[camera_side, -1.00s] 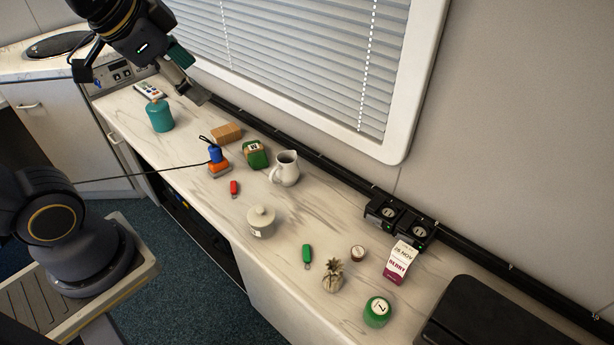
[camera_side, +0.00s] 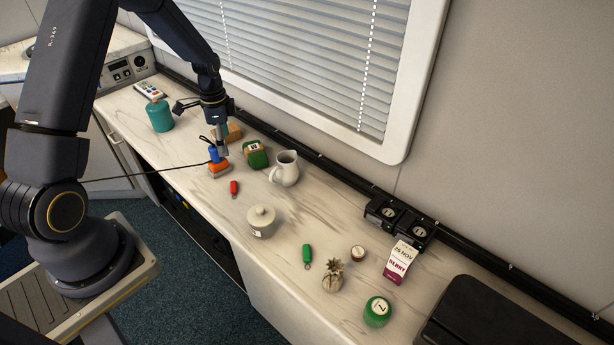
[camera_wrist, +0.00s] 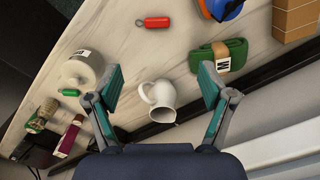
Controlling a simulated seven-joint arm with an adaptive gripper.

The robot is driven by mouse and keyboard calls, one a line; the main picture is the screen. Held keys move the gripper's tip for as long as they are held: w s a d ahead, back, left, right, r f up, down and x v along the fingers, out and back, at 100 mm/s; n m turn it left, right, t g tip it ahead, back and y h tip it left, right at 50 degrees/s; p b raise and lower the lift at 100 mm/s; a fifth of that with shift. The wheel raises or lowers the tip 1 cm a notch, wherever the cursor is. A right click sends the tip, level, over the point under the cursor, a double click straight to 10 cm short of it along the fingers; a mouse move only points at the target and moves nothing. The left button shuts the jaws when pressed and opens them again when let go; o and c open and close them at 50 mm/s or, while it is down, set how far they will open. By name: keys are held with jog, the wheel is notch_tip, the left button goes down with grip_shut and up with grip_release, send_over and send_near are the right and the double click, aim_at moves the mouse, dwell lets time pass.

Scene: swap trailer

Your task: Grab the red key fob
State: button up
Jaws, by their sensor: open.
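The red key fob (camera_side: 234,188) lies flat on the marbled counter, between the orange block and the white lidded pot. In the wrist view the red key fob (camera_wrist: 153,22) shows near the top centre, beyond my fingertips and with clear counter around it. My gripper (camera_side: 222,145) is above the counter near the orange block and the green strap bundle, behind the fob from the side camera. In the wrist view my gripper (camera_wrist: 160,85) is open and empty, its two teal-padded fingers wide apart, with the white pitcher showing between them.
Near the fob are an orange block with a blue-handled item (camera_side: 217,165), a green strap bundle (camera_side: 256,154), a white pitcher (camera_side: 285,168) and a white lidded pot (camera_side: 262,221). A green fob (camera_side: 307,254) lies farther right. The wall and window blinds (camera_side: 290,60) bound the counter behind.

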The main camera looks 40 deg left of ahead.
send_over(233, 186)
jog(key=f, duration=1)
jog(key=shift+w+a+f, duration=0.15)
jog(key=shift+w+f, duration=0.15)
jog(key=shift+f, duration=0.05)
jog(key=f, duration=0.4)
jog(key=shift+s+f, duration=0.15)
jog(key=shift+s, duration=0.1)
jog(key=shift+f, duration=0.5)
jog(key=c, duration=0.9)
jog(key=shift+r, duration=0.1)
jog(key=shift+c, duration=0.2)
